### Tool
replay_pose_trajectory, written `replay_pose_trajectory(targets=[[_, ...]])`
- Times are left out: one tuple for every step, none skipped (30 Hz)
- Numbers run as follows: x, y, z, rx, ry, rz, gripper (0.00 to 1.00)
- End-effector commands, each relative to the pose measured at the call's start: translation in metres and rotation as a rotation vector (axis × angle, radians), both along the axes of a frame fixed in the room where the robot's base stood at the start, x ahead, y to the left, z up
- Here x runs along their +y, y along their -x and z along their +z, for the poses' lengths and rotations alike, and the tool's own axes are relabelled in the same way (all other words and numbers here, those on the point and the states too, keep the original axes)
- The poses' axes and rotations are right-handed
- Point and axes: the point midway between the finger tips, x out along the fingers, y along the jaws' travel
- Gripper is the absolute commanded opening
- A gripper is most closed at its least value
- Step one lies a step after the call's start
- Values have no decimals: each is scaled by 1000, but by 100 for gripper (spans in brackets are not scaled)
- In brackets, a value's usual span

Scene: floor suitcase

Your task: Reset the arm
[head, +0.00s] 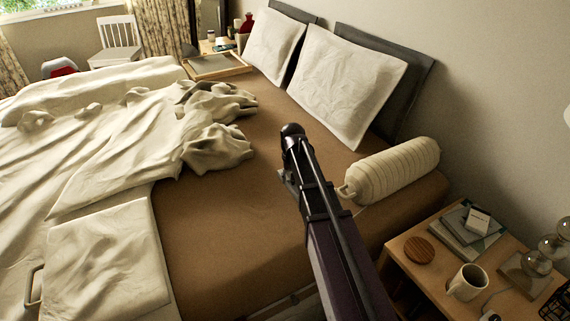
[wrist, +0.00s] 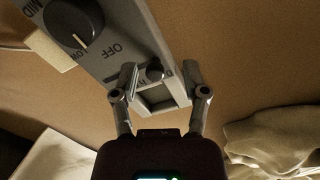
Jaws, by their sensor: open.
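My gripper (wrist: 160,75) is open in the wrist view, its two fingers on either side of the near end of a grey device (wrist: 125,50). The device has a black knob (wrist: 75,22) and the words OFF, LOW and MID. A small dark knob and a square opening lie between the fingers. I cannot tell whether the fingers touch it. In the head view my dark purple arm (head: 335,240) reaches over the bed; the gripper there is mostly hidden behind it.
The bed (head: 210,230) has a rumpled cream duvet (head: 100,120), white pillows (head: 345,85) and a cream bolster (head: 395,170). A wooden nightstand (head: 415,280) at the right holds a mug (head: 467,283), books (head: 465,228) and glass balls. A tray (head: 218,68) lies at the far side.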

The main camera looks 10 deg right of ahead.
Motion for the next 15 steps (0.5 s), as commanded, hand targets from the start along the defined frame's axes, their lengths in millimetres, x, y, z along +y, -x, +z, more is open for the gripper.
replay_pose_trajectory(targets=[[0, 0, 2, 0, 0, 0, 58], [0, 0, 3, -1, 1, 0, 58], [0, 0, 4, -1, 1, 0, 58], [0, -1, 6, -1, 1, 0, 58], [0, -1, 8, -1, 1, 0, 58], [0, -1, 11, -1, 1, 0, 58], [0, -1, 14, -1, 1, 0, 58], [0, -1, 16, -1, 1, 0, 58], [-1, -1, 21, -1, 1, -1, 58], [-1, -1, 24, -1, 1, -2, 58], [-1, -1, 28, -2, 1, -2, 58], [-2, -1, 33, -2, 1, -2, 58], [-2, -1, 37, -2, 1, -2, 58], [-2, -1, 42, -2, 1, -2, 58], [-2, -1, 48, -2, 1, -2, 58]])
